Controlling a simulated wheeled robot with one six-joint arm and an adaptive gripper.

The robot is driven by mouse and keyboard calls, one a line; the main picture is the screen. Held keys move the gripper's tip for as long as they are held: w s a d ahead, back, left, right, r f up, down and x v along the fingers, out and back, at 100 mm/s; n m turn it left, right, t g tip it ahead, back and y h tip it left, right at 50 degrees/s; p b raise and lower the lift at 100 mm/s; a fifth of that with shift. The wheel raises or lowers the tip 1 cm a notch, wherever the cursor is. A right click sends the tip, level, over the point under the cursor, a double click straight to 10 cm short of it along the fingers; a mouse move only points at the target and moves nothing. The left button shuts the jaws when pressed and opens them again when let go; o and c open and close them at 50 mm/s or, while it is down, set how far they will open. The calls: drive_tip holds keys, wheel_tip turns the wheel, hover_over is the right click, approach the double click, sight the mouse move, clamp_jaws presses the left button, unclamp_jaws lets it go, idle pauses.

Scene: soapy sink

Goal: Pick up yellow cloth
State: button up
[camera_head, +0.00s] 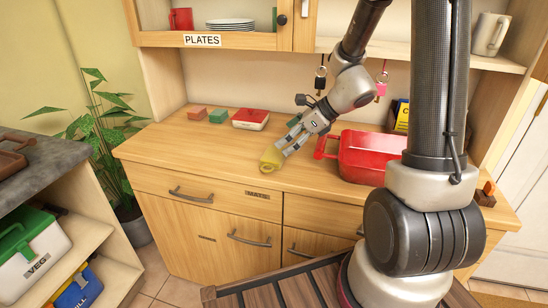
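My gripper (287,145) reaches down and to the left over the wooden counter. A small pale yellow, tapered thing (271,157) is at its fingertips. It is tilted in line with the fingers, near the counter's front edge, and looks held between them. It has a ring-like lower end and looks more like a cup or glass than a cloth. I cannot tell for sure what it is, nor whether it touches the counter. I make out no other yellow cloth in view.
On the counter (180,148) are a red-and-white box (250,119), a green block (218,116), a brown block (197,113) and a large red container (372,157). Keys hang behind my arm. A plant (105,120) stands left. The counter's left front is clear.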

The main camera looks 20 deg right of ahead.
sight(265, 152)
drive_tip(key=x, duration=0.7)
drive_tip(key=shift+a+f, duration=0.1)
drive_tip(key=shift+a, duration=0.2)
drive_tip(key=shift+c, duration=0.4)
drive_tip(key=c, duration=0.6)
drive_tip(key=shift+r, duration=0.45)
drive_tip(key=shift+c, duration=1.4)
wheel_tip(265, 152, up, 9)
